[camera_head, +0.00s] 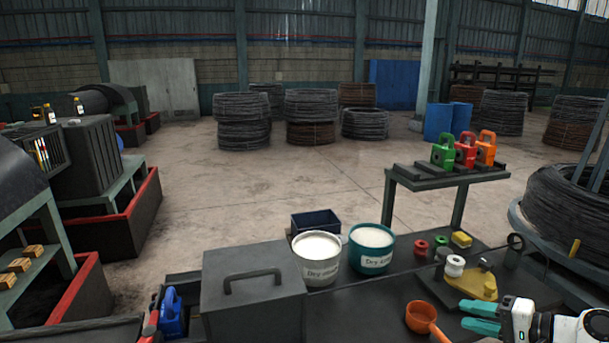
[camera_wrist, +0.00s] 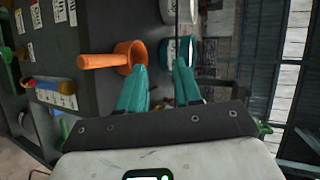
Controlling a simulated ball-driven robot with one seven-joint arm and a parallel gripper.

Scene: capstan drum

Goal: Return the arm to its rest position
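My gripper (camera_head: 464,314) is at the lower right of the head view, above the dark bench, with two teal fingers pointing left. In the wrist view, my gripper (camera_wrist: 160,78) has its fingertips apart with nothing between them. An orange scoop (camera_head: 422,318) lies on the bench just left of the fingertips. In the wrist view the orange scoop (camera_wrist: 104,60) is beyond the left finger, which covers part of its cup. No contact between them can be made out.
A white tub (camera_head: 317,271) and a teal tub (camera_head: 371,262) stand on the bench beside a grey lidded box (camera_head: 254,300). A yellow fixture (camera_head: 470,283) with a white spool (camera_head: 454,266) sits behind my gripper. A raised stand (camera_head: 445,177) holds green, red and orange blocks.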

